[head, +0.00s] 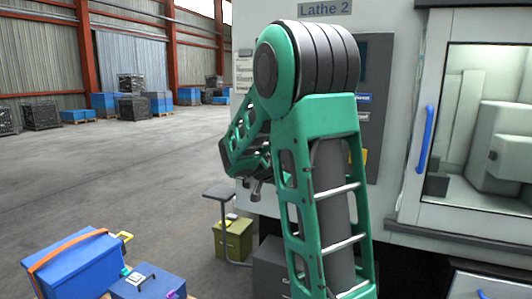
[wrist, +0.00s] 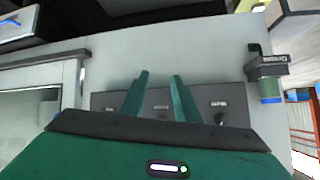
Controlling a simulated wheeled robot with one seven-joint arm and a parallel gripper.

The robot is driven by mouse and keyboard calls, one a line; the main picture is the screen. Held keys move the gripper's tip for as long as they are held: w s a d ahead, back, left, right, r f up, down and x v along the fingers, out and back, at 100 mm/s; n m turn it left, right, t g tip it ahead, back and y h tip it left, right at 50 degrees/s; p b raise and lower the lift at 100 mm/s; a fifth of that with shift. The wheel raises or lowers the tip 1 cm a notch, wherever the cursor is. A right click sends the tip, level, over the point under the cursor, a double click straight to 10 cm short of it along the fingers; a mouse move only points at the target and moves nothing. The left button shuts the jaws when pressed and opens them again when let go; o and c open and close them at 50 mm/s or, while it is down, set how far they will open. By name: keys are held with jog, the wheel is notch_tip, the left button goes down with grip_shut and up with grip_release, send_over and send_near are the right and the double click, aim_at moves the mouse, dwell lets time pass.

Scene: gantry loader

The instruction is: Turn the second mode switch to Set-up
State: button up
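In the wrist view a grey panel (wrist: 232,98) on the pale machine wall carries small labels and dark switch knobs. One knob (wrist: 219,117) shows right of my gripper (wrist: 160,78). Another small label and knob (wrist: 162,114) show between the fingers, partly hidden by the gripper body. The label words are too small to read, so I cannot tell which is the second mode switch or how it is set. My gripper's two green fingers are apart with nothing between them. In the head view the gripper is small and partly hidden by my arm.
The Lathe 2 sign (head: 325,8) is on the machine, whose window door has a blue handle (head: 426,138). A blue box (head: 75,265) stands at the lower left, and an olive box (head: 233,238) is low by the machine. Open floor lies to the left.

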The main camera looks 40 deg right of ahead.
jog(key=w+d+r+m+t+h, duration=0.1)
jog(key=w+r+t+h, duration=0.15)
jog(key=w, duration=0.55)
jog(key=w+d+r+m+t+h, duration=0.15)
jog(key=w+r+h, duration=0.25)
jog(key=w, duration=0.4)
jog(key=x, duration=1)
jog(key=shift+w+r, duration=0.15)
jog(key=shift+w, duration=0.25)
jog(key=shift+c, duration=0.6)
